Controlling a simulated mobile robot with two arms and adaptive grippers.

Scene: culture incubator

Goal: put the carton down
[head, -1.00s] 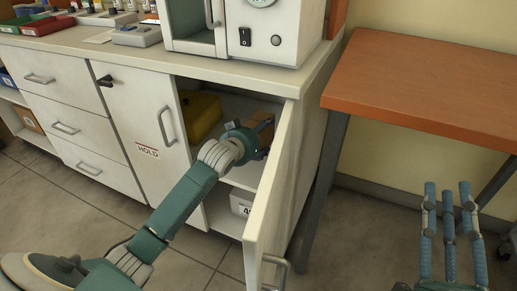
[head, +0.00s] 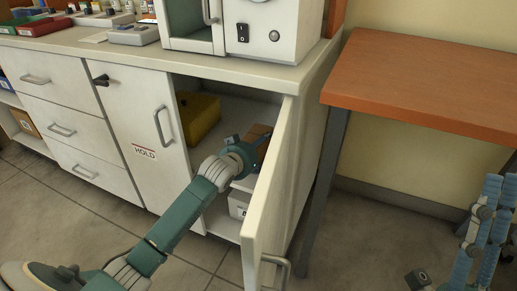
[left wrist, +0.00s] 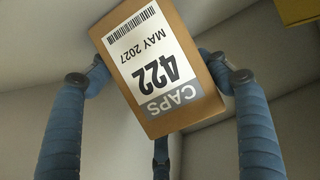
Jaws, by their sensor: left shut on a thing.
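The carton (left wrist: 150,35) is a brown box with a white label reading CAPS, 422 and MAY 2027, upside down in the left wrist view. My left gripper (left wrist: 160,78) is shut on it, with blue fingers on both sides. In the head view the left gripper (head: 258,150) is inside the open right-hand part of the cabinet, and the carton (head: 257,130) shows partly behind it. I cannot tell whether the carton touches the shelf. My right gripper (head: 484,230) is open and empty at the right edge, partly cut off.
A yellow box (head: 199,117) stands on the same shelf at the left. A white labelled box (head: 239,203) is on the level below. The open cabinet door (head: 272,190) stands close right of my left arm. An orange-topped table (head: 430,80) is at the right.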

